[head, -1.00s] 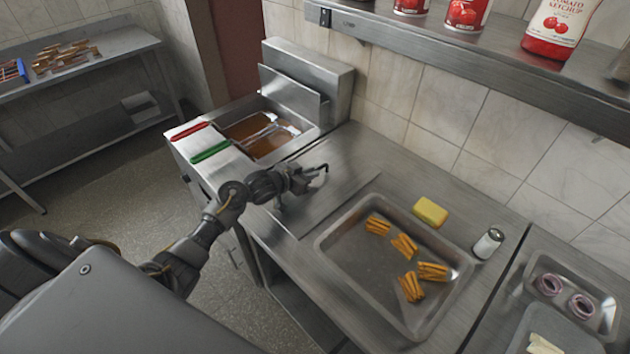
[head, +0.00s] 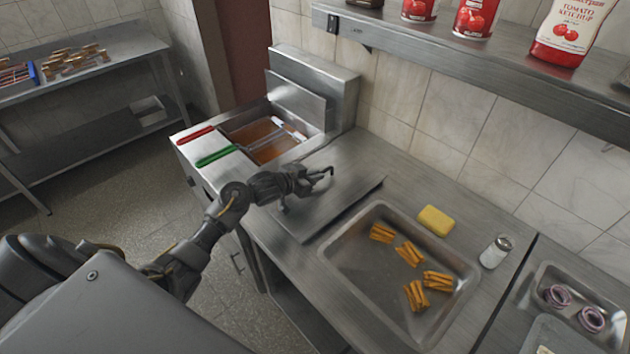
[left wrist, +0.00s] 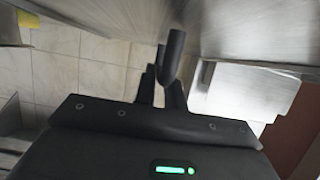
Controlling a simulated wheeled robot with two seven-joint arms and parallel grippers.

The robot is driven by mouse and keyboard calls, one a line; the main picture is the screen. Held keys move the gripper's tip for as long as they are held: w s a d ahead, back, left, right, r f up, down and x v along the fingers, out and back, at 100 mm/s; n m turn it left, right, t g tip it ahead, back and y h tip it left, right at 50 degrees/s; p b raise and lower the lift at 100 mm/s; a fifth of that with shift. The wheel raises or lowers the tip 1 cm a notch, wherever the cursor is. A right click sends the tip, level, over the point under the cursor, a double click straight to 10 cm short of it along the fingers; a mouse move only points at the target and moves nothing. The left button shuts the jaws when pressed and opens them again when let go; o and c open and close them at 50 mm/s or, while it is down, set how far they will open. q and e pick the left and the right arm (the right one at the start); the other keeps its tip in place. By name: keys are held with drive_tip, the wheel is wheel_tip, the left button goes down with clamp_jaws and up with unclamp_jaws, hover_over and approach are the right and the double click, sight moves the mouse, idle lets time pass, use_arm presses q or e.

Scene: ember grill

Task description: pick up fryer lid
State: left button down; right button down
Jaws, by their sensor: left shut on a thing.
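The fryer lid (head: 345,172) is a flat grey metal sheet over the counter, between the fryer and the tray. Its near edge looks slightly raised above the counter. My left gripper (head: 318,176) is above the lid, shut on its dark handle. The left wrist view shows a dark, rounded handle part (left wrist: 172,55) at the fingers, which are largely hidden behind it. The fryer (head: 268,138) stands left of the lid, with its oil vats uncovered. My right gripper is not in view.
A metal tray (head: 345,290) with several bundles of fries lies right of the lid. A yellow sponge (head: 435,220) and a shaker (head: 496,252) stand behind and right of it. Red (head: 195,134) and green (head: 217,156) basket handles jut from the fryer. A shelf (head: 470,62) overhangs the counter.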

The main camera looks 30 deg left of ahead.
use_arm(q)
drive_tip(key=s+a+r+b, duration=0.1)
drive_tip(key=s+a+r, duration=0.2)
drive_tip(key=s+r, duration=0.8)
drive_tip(key=s, duration=0.2)
drive_tip(key=shift+s+r, duration=0.35)
drive_tip(key=shift+r, duration=0.05)
